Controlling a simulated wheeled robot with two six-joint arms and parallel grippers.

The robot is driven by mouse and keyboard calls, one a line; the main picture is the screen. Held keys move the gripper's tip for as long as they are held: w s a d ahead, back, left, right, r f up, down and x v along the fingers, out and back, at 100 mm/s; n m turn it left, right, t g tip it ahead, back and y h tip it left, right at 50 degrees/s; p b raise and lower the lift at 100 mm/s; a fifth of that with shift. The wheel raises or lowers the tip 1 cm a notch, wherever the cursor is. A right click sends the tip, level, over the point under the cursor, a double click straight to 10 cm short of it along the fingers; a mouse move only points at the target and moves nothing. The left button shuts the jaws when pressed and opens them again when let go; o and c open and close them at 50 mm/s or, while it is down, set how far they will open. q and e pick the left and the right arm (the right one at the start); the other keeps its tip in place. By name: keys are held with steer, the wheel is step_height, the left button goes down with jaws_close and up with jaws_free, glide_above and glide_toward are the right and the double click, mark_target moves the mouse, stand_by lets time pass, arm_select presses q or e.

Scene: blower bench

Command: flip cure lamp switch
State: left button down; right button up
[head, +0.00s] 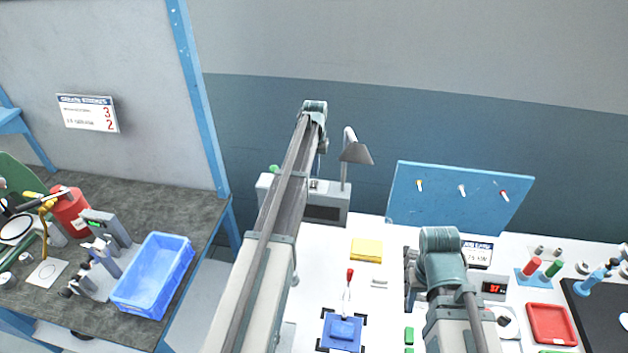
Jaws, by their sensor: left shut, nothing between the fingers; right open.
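The cure lamp is a pale grey box (327,212) with a dark front panel at the back of the white bench, with a grey lamp shade (356,153) on a bent post. Its switch is too small to make out; my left arm covers part of the box. My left gripper (316,178) hangs from the far end of that arm, just above the box top; it is shut and empty. I cannot tell whether it touches the switch. My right gripper (411,295) is mostly hidden beside its arm, low over the middle of the bench; it is open.
A yellow block (367,249) and a blue fixture (342,330) with a red-tipped lever lie on the bench. A blue tool board (460,200) stands behind. A red tray (552,324) is at right. A blue bin (153,277) sits on the dark side table.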

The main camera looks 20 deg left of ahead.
step_height(320, 180, up, 4)
steer(key=p, duration=0.3)
stand_by(0.3)
